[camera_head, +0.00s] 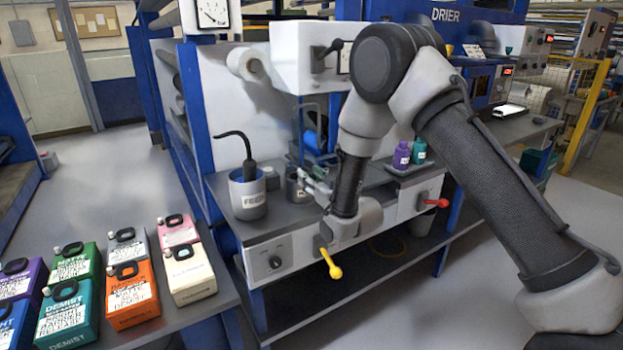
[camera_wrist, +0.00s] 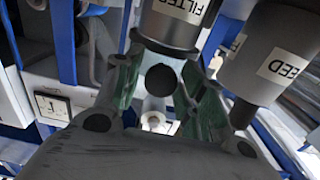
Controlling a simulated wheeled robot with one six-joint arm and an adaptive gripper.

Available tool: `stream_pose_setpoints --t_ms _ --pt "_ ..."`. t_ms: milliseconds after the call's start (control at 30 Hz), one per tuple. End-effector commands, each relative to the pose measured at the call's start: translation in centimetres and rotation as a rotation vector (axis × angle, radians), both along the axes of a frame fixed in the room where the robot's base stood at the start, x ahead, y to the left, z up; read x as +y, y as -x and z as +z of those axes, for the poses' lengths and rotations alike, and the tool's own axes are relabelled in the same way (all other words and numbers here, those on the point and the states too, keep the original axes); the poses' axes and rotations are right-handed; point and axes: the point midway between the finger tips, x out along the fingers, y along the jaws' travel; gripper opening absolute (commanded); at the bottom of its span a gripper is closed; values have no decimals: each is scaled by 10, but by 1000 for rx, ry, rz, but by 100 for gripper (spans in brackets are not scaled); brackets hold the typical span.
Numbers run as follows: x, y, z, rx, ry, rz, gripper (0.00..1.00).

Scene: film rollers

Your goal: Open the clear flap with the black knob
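In the wrist view, a round black knob (camera_wrist: 161,78) shows in the gap between the fingers of my gripper (camera_wrist: 163,88). The fingers have green inner pads and stand apart, with a visible gap on each side of the knob. I cannot tell how deep the knob lies between them. In the head view, my gripper (camera_head: 310,178) reaches in over the bench beside the filter pot, partly hidden by my arm. The clear flap is hard to make out in either view, and the knob is not distinguishable in the head view.
The feed pot (camera_head: 248,195) stands left of my gripper and also shows close by in the wrist view (camera_wrist: 268,60). The filter pot (camera_wrist: 172,22) is just beyond the fingertips. A yellow lever (camera_head: 331,264) and a red lever (camera_head: 437,203) stick out from the bench front.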

Motion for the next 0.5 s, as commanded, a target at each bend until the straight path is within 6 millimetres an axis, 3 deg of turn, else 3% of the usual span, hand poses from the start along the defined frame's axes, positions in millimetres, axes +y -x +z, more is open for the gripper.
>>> stream_pose_setpoints --t_ms 33,167,500 --pt "0 0 0 0 0 0 24" --pt "0 0 0 0 0 0 1" --pt "1 -1 4 16 11 0 0"
